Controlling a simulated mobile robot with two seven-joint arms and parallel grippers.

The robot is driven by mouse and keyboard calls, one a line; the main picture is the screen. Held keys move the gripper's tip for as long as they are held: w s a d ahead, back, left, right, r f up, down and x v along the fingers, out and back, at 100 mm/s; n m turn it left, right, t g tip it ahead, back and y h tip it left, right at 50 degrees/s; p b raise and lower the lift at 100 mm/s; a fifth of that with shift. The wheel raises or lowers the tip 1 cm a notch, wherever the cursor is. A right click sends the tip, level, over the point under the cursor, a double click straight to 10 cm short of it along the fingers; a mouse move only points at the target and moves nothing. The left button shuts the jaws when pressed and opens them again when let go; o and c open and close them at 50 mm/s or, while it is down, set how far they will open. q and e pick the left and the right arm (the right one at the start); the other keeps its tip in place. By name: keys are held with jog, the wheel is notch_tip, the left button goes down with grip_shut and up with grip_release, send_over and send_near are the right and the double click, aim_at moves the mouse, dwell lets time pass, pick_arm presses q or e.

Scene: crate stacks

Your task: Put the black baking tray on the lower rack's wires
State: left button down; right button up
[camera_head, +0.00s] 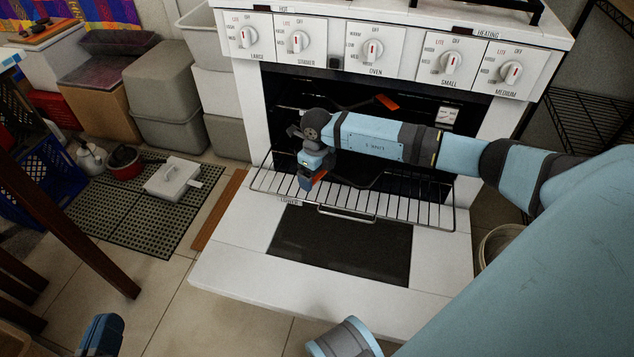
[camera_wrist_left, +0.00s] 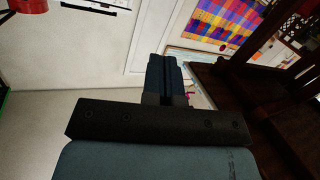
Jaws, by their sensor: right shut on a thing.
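The black baking tray (camera_head: 355,180) is in the oven mouth in the head view, over the lower rack (camera_head: 400,208). It is dark against the dark oven, with orange pieces at its near left and far side. My right arm crosses in front and hides much of it. My right gripper (camera_head: 312,178) is shut on the tray at its near left orange piece. I cannot tell whether the tray touches the rack's wires. My left gripper (camera_head: 100,336) is at the bottom left, away from the oven. Its fingers are together and empty in the left wrist view (camera_wrist_left: 165,80).
The oven door (camera_head: 235,265) is folded down and the lower rack is pulled out above it. The knob panel (camera_head: 400,50) is above the opening. Grey bins (camera_head: 165,90), a dark floor mat (camera_head: 120,215) and a white box (camera_head: 172,178) are at left.

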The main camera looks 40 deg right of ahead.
aim_at(317, 189)
notch_tip(317, 189, down, 3)
jog(key=shift+r+b, duration=0.1)
jog(key=shift+b, duration=0.65)
jog(key=shift+f, duration=0.3)
jog(key=shift+r, duration=0.15)
jog(key=o, duration=0.9)
pick_arm(q)
jog(key=shift+w+a+r+m+t, duration=0.15)
jog(key=shift+w+a+m+t, duration=0.15)
jog(key=shift+w+m+t, duration=0.25)
pick_arm(e)
jog(key=shift+o, duration=0.3)
pick_arm(q)
jog(key=shift+s, duration=0.1)
